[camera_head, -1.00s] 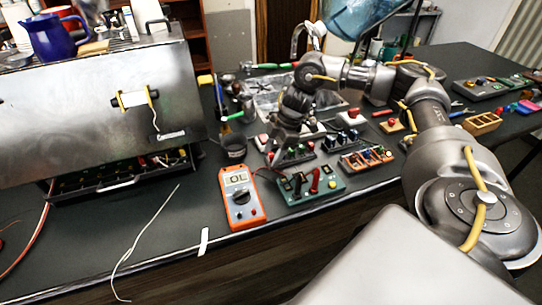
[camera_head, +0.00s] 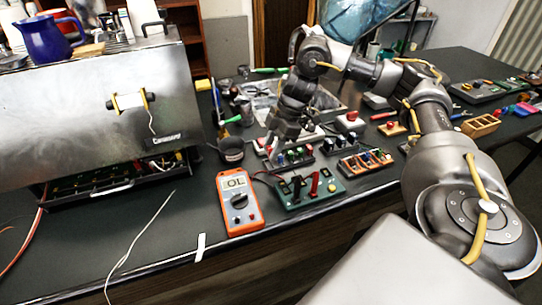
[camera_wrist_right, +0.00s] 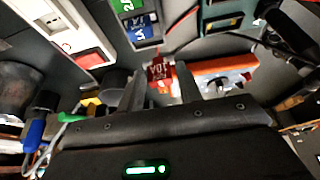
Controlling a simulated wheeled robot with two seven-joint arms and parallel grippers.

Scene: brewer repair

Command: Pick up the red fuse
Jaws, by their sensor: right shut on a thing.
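The red fuse (camera_wrist_right: 158,70) shows in the right wrist view between the fingertips of my right gripper (camera_wrist_right: 160,88), which is shut on it. Its pale marking appears upside down. Green and blue fuses stand in the rack; a green fuse (camera_wrist_right: 128,5) and a blue fuse (camera_wrist_right: 143,30) also show in the right wrist view. My left gripper is not in view.
A dark cup (camera_head: 231,150) stands left of the gripper. A metal brewer (camera_head: 95,98) fills the left.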

